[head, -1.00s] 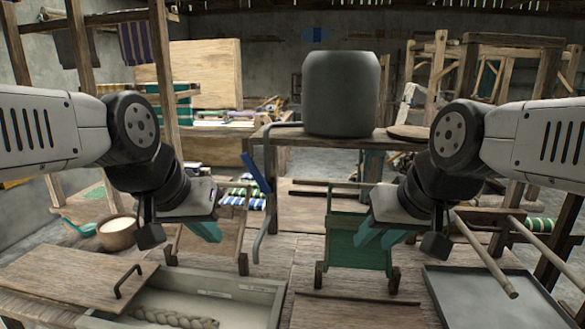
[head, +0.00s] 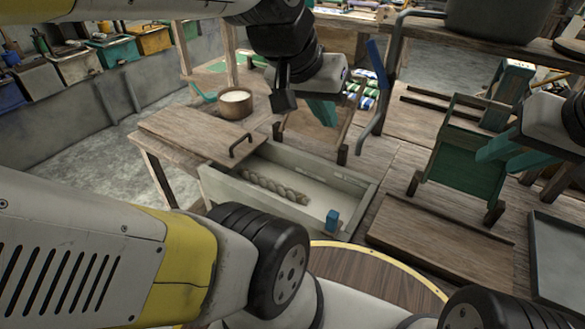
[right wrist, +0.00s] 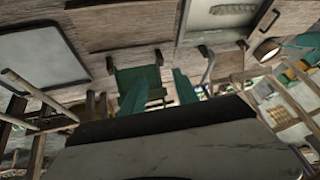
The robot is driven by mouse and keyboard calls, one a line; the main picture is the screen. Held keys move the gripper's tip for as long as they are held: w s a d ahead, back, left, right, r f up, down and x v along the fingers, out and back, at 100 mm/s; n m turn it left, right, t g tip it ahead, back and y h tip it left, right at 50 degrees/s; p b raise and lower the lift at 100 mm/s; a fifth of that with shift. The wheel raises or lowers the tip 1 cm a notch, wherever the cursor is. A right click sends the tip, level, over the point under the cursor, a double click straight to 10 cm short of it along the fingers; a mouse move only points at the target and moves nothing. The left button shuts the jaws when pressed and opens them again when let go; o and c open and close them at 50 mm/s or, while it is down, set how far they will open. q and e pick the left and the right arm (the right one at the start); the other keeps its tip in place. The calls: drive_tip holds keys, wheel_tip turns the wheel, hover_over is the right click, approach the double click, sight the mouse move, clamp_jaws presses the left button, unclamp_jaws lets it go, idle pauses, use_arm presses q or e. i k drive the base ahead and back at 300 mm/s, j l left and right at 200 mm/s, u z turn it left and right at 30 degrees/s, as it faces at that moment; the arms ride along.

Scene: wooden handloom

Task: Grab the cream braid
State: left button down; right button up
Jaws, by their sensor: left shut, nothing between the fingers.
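The cream braid (head: 275,187) lies in a pale open box (head: 352,180), along its left side in the head view. In the right wrist view the braid (right wrist: 232,9) shows small at the top edge. My left gripper (head: 323,112) is shut and empty, above and behind the box, apart from the braid. My right gripper (head: 497,150) is to the right of the box, in front of a green-panelled wooden frame. In the right wrist view its teal fingers (right wrist: 158,92) stand apart with nothing between them.
A wooden board with a black handle (head: 200,133) lies at the box's left. A blue block (head: 333,218) is at the box's near side. A bowl (head: 236,103) stands behind. The green-panelled frame (head: 465,158), a flat board (head: 440,235) and a grey tray (head: 560,260) are to the right.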

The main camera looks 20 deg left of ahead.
sight(273, 186)
drive_tip(key=j+u, duration=0.15)
drive_tip(key=u, duration=0.35)
drive_tip(key=j+u, duration=0.15)
drive_tip(key=u, duration=0.35)
drive_tip(key=j+u, duration=0.15)
drive_tip(key=u, duration=0.3)
drive_tip(key=i+l, duration=0.05)
